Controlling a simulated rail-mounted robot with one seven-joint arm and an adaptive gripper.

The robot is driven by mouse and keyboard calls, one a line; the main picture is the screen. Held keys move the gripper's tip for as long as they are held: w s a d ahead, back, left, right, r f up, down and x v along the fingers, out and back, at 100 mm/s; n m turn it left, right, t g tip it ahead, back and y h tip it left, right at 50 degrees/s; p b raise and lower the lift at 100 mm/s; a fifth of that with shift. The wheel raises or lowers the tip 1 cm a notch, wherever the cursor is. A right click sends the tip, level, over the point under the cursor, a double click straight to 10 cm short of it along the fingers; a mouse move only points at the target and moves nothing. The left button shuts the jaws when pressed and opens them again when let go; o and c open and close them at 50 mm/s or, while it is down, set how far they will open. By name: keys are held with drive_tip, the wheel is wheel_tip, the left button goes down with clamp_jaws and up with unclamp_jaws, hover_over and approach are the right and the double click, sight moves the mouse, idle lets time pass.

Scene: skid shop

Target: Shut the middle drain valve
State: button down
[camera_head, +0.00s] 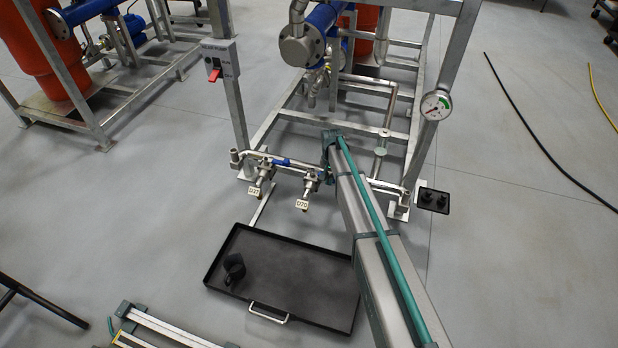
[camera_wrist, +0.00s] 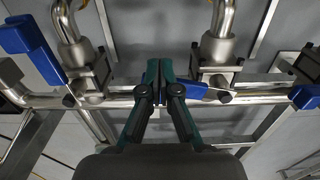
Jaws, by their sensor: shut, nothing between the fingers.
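The middle drain valve (camera_wrist: 218,62) is right of centre in the wrist view. Its blue lever (camera_wrist: 205,92) lies along the horizontal pipe, crosswise to the valve's outlet. My gripper (camera_wrist: 159,70) is shut and empty, with its teal fingertips beside the lever's left end; I cannot tell whether they touch. A neighbouring valve (camera_wrist: 92,78) on the left has its blue lever (camera_wrist: 38,55) slanted. Another blue lever (camera_wrist: 305,96) shows at the right edge. In the head view the valves tagged D37 (camera_head: 257,186) and D70 (camera_head: 305,198) show; my arm hides the gripper and the pipe's right part.
A black drip tray (camera_head: 320,270) with a dark object (camera_head: 233,267) in it lies on the floor before the valves. Frame posts and a pressure gauge (camera_head: 435,105) stand near my arm. A switch box (camera_head: 219,60) is on the left post. Open floor lies right.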

drive_tip(key=shift+w+d, duration=0.1)
idle(0.3)
drive_tip(key=shift+w+d, duration=0.3)
drive_tip(key=shift+w, duration=0.05)
drive_tip(key=shift+s, duration=0.15)
drive_tip(key=shift+s+a+p, duration=0.15)
drive_tip(key=shift+s+p, duration=0.15)
drive_tip(key=shift+s, duration=0.1)
wheel_tip(320, 180, up, 7)
drive_tip(key=p, duration=0.4)
idle(0.4)
idle(0.4)
